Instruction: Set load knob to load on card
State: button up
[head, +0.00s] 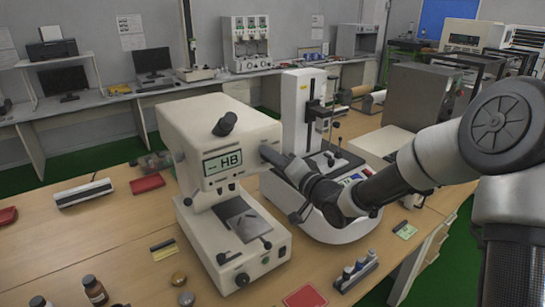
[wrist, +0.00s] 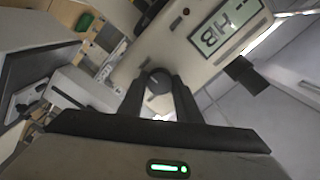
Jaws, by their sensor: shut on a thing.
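The cream hardness tester (head: 225,135) stands on the wooden bench, its display (head: 222,162) reading dashes and HB. The display also shows in the wrist view (wrist: 226,27). My gripper (head: 268,154) is at the tester's upper right side. In the wrist view, its two dark fingers are shut on a round dark knob (wrist: 158,77), one finger on each side. The knob is hidden in the head view, and its setting cannot be read. A small yellow and black card (head: 163,248) lies left of the tester; its writing is too small to read.
A second white tester (head: 302,100) stands close behind my gripper. A small green and yellow card (head: 405,230) lies at right.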

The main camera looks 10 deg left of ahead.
dwell(0.3)
jog(key=o, duration=1.1)
jog(key=shift+c, duration=0.2)
jog(key=v, duration=1.7)
jog(key=shift+d+b, duration=0.2)
jog(key=shift+b, duration=0.15)
jog(key=shift+s, duration=0.1)
